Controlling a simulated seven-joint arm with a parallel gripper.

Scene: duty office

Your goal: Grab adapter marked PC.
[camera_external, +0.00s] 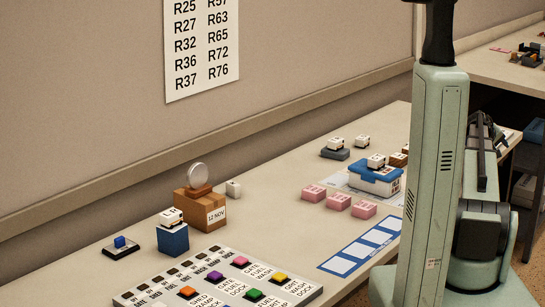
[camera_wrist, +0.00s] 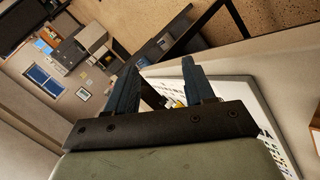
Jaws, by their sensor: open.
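Several small white adapters with dark markings stand on the table in the external view. One adapter (camera_external: 172,216) sits on a blue block, one adapter (camera_external: 233,188) lies behind a cardboard box, and one adapter (camera_external: 376,160) rests on a blue-lidded box. Two more are farther back: one adapter (camera_external: 335,143) on a dark grey block and one adapter (camera_external: 362,141) beside it. Their markings are too small to read, so I cannot tell which is PC. My gripper (camera_wrist: 163,66) is open and empty in the wrist view, pointing away from the adapters; it is outside the external view.
A cardboard box (camera_external: 200,211) bears a round disc. Pink blocks (camera_external: 338,202), a blue-and-white strip (camera_external: 362,250) and a labelled button panel (camera_external: 218,288) lie on the table (camera_external: 270,215). A blue button (camera_external: 120,243) sits at left. The table's middle has bare room.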

